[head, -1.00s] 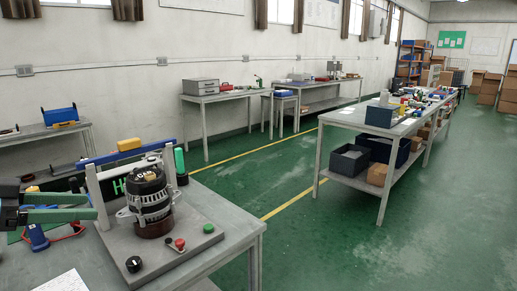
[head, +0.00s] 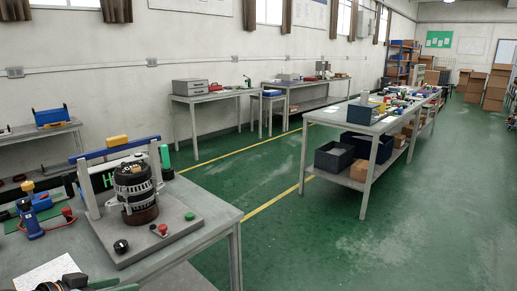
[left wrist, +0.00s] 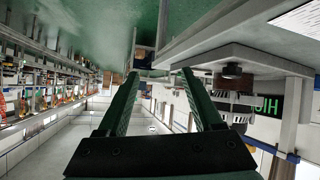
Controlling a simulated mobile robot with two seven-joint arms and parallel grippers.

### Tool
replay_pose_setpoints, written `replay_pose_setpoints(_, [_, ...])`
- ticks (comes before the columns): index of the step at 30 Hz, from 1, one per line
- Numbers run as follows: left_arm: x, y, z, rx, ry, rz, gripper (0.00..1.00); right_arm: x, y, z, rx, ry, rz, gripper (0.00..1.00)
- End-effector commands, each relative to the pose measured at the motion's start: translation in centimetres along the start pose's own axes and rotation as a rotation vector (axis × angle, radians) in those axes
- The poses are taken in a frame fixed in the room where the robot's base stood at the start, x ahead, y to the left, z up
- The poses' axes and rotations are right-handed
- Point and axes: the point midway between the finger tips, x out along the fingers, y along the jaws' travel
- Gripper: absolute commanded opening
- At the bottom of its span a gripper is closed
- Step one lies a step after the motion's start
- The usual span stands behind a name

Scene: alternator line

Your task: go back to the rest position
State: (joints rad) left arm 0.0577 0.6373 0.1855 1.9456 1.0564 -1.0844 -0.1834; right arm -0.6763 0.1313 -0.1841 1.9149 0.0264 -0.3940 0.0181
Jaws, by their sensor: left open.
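My left gripper (head: 112,286) shows at the bottom left edge of the head view, only partly in frame. Its two green fingers are spread with nothing between them in the left wrist view (left wrist: 161,73). It is in front of the fixture and apart from it. The alternator (head: 133,181), silver and black with a dark brown lower part, stands upright on the grey fixture plate (head: 160,245). It also shows upside down in the left wrist view (left wrist: 225,108). My right gripper is in neither view.
The workbench (head: 205,202) also holds a blue tool (head: 30,222) and a white sheet (head: 50,274). A blue bar with a yellow block (head: 117,141) spans the fixture. A long table (head: 350,120) with bins stands at the right; green floor (head: 270,230) lies open between.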

Motion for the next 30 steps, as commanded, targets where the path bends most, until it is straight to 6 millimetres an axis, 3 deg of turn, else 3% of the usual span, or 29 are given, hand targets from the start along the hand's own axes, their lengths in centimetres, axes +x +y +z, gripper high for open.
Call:
replay_pose_setpoints(1, [1.7,0.7,4.0,-0.037,-0.037,-0.027,0.67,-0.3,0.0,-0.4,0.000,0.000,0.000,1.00])
replay_pose_setpoints(6, [4.7,4.2,16.2,-0.075,-0.115,-0.137,0.67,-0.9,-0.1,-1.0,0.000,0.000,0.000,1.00])
replay_pose_setpoints(9, [4.7,7.7,22.4,-0.067,-0.144,-0.176,0.67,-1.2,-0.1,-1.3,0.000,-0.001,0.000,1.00])
replay_pose_setpoints(12, [3.9,11.5,26.8,-0.049,-0.158,-0.193,0.67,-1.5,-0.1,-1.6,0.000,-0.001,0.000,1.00])
replay_pose_setpoints(15, [3.0,14.7,29.4,-0.029,-0.160,-0.195,0.67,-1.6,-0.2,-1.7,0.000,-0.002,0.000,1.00])
replay_pose_setpoints(19, [2.2,17.1,30.9,-0.014,-0.158,-0.193,0.67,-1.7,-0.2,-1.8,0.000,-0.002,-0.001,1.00])
replay_pose_setpoints(30, [2.1,17.6,31.2,-0.004,-0.155,-0.192,0.67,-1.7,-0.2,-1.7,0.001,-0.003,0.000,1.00])
